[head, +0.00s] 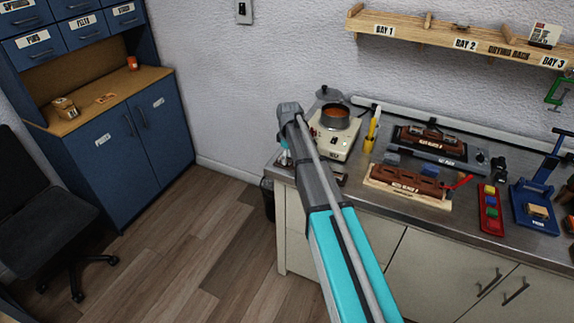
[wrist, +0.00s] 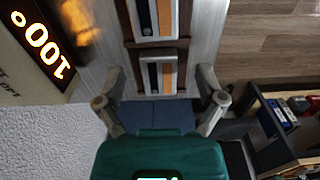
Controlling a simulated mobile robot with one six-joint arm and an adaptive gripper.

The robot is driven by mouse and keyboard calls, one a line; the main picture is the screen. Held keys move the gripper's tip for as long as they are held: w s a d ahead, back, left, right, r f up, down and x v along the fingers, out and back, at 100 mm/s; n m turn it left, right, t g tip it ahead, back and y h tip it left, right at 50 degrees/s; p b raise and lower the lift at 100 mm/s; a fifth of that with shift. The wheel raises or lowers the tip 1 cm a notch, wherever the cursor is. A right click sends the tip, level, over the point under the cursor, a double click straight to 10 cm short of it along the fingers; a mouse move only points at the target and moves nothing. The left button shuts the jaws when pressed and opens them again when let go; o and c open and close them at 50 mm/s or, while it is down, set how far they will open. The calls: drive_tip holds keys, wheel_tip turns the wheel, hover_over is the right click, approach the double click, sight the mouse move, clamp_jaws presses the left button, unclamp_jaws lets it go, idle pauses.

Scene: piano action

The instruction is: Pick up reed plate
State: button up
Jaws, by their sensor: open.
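In the wrist view, two small striped plates, silver, black and orange, sit in a dark brown frame on the steel bench. I cannot tell which is the reed plate. The nearer striped plate (wrist: 148,76) lies between the fingers in the picture; the farther striped plate (wrist: 143,18) is beyond the fingertips. My gripper (wrist: 163,78) is open, a finger on each side of the nearer plate, with no visible contact. Its height above the plate is unclear. In the head view, my arm hides the gripper and most of the frame at the bench's left end.
A hot plate (head: 333,137) with a lit display and a pot (head: 335,118) stands close beside the gripper. A yellow tool holder (head: 371,135), a brown block on a wooden board (head: 408,186) and a red tray (head: 490,209) are farther right. Open floor (head: 200,260) lies left.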

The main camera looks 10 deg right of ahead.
drive_tip(key=shift+f, duration=0.45)
idle(0.3)
drive_tip(key=c, duration=1.2)
drive_tip(key=shift+r, duration=0.15)
wheel_tip(320, 180, up, 3)
drive_tip(key=shift+f+p, duration=0.15)
drive_tip(key=shift+p, duration=1.1)
drive_tip(key=shift+s+a+r+p, duration=0.4)
drive_tip(key=shift+s+r+p, duration=1.3)
drive_tip(key=shift+s, duration=0.6)
drive_tip(key=shift+s+a+r+p, duration=0.35)
drive_tip(key=shift+s+r+p, duration=1.3)
drive_tip(key=shift+s, duration=0.65)
drive_tip(key=shift+s+a+r+p, duration=0.4)
drive_tip(key=shift+s+r+p, duration=1.3)
drive_tip(key=shift+s, duration=0.6)
